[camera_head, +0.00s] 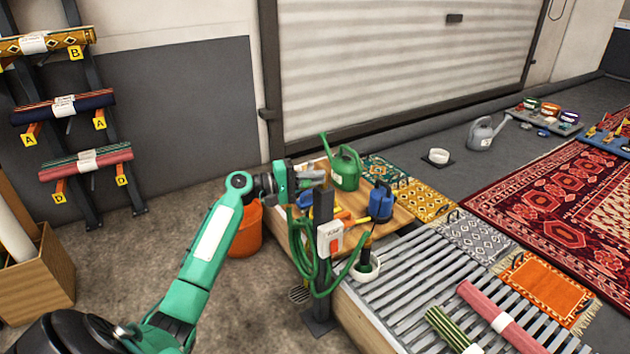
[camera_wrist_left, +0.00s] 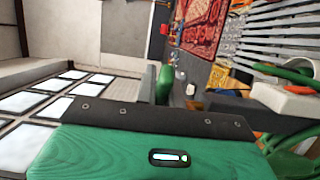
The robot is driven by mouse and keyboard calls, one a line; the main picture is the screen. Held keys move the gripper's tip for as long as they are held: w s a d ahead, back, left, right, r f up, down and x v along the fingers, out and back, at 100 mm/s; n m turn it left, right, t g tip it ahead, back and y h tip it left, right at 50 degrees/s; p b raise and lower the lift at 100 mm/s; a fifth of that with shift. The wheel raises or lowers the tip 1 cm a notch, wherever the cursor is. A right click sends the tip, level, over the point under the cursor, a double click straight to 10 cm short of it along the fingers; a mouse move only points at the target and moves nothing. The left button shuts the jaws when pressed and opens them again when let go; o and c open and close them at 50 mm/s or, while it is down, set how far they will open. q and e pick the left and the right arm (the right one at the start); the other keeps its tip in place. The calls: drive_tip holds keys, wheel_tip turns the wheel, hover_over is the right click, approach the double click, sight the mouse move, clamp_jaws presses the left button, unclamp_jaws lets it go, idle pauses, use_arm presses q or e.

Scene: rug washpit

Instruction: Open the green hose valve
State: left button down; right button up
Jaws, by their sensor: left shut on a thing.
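A dark post (camera_head: 323,205) with a coiled green hose (camera_head: 300,245) and a white box with a red label (camera_head: 330,238) stands at the middle of the head view. My left gripper (camera_head: 314,172) is at the top of this post, shut on what appears to be the green hose valve. The valve's handle is hidden by the fingers, so how far it is turned cannot be told. In the left wrist view the green hose (camera_wrist_left: 290,72) and a white part show at the right edge; the fingertips are not clear there. My right gripper is in neither view.
A green watering can (camera_head: 346,170) and a blue can (camera_head: 381,202) stand on a wooden board just right of the post. An orange bucket (camera_head: 246,232) is beside my left arm. A slatted platform (camera_head: 415,275) with rolled rugs lies at lower right.

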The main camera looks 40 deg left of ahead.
use_arm(q)
drive_tip(key=shift+f, duration=0.1)
idle(0.3)
drive_tip(key=c, duration=1.5)
unclamp_jaws()
drive_tip(key=shift+a, duration=0.1)
drive_tip(key=v, duration=1.3)
drive_tip(key=shift+s+a+p, duration=0.2)
drive_tip(key=shift+s+p, duration=0.1)
drive_tip(key=shift+p, duration=0.05)
